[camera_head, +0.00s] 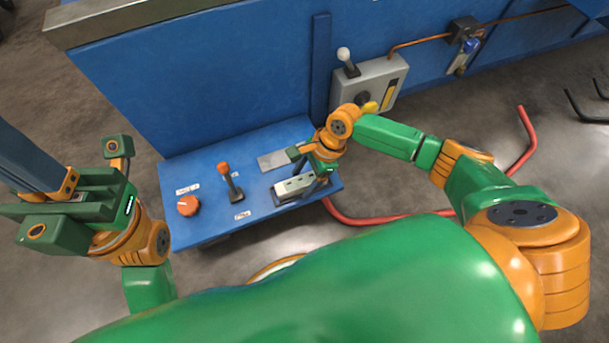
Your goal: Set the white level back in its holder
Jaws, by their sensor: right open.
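The white level (293,186) is a pale bar with small dark marks. It lies at the right front of the blue table, on or in a grey base that looks like its holder (285,200). My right gripper (309,174) is open and points down over the level's right end. Its fingers partly hide that end, and I cannot tell whether they touch it. My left gripper (35,160) is at the far left, away from the table. One long blue-grey finger shows there, so its opening cannot be judged.
The blue table (213,168) also bears an orange knob (188,205), an orange-tipped lever (230,184) and a grey plate (273,160). Behind stands a blue wall with a grey box (378,80) and white-tipped lever. A red pipe (372,219) runs along the floor at right.

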